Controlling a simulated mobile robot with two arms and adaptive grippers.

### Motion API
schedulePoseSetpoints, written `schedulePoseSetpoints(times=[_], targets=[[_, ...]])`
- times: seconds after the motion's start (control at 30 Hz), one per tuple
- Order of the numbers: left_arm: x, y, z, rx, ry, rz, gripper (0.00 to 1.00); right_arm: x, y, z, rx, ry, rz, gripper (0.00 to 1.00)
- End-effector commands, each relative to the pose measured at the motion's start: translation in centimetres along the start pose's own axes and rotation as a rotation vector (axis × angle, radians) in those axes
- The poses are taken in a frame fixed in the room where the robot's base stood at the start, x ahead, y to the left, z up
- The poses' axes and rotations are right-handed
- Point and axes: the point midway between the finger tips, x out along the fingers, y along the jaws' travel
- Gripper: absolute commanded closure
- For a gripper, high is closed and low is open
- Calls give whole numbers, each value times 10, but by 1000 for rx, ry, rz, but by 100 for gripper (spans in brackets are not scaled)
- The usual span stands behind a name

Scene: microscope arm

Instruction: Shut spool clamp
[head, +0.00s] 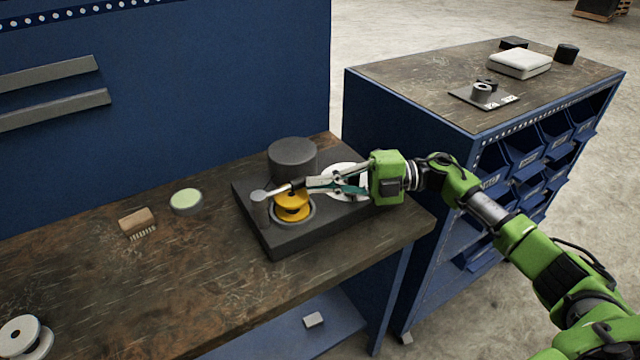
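The spool clamp is on a dark block-shaped fixture (285,240) at the right end of the workbench. Its grey post (260,210) stands at the block's left side, and a pale clamp arm (280,191) reaches right from the post top, over a yellow spool (292,212). The spool sits in a round seat. My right gripper (310,184) comes in from the right, its fingertips at the free end of the clamp arm. The fingers overlap the arm's end, so their gap and any grip are unclear. My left gripper is out of view.
A dark cylinder (292,158) and a white disc (345,178) are at the block's back and right. A green-topped round tin (186,201), a brush (138,222) and a white spool (25,338) lie to the left. A blue bin cabinet (415,130) stands at right.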

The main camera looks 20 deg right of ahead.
Motion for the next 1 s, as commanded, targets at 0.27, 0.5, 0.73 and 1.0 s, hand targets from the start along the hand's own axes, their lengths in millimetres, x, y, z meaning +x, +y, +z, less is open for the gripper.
schedulePoseSetpoints(times=[0.27,0.5,0.73,1.0], targets=[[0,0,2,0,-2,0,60,-2,8,4,-6,-16,8,100],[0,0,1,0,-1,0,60,-4,45,-6,-12,-10,8,100],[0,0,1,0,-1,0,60,-6,83,-18,-9,-5,4,100],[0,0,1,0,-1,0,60,-7,100,-23,-4,-1,3,100]])
